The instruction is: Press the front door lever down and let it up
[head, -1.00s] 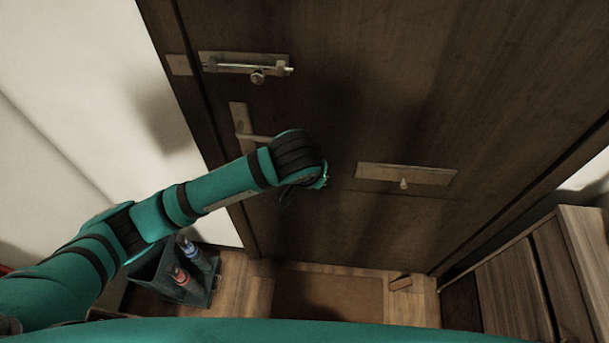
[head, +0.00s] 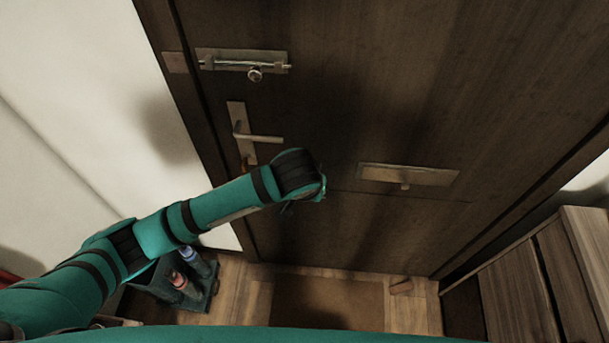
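The front door (head: 400,100) is dark brown wood and looks shut. Its metal lever (head: 262,138) sticks out to the right from an upright plate (head: 240,120) near the door's left edge. The lever looks about level. My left arm comes in from the left, and its wrist end is below and to the right of the lever, apart from it in the picture. The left gripper's fingers are mostly hidden behind the wrist, so their opening does not show. My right gripper is not in view.
A slide bolt (head: 243,63) sits above the lever, and a letter slot plate (head: 408,175) is to the right. A dark bin with bottles (head: 190,280) stands on the floor at lower left. A doormat (head: 325,302) lies before the door. A wooden cabinet (head: 530,285) stands at right.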

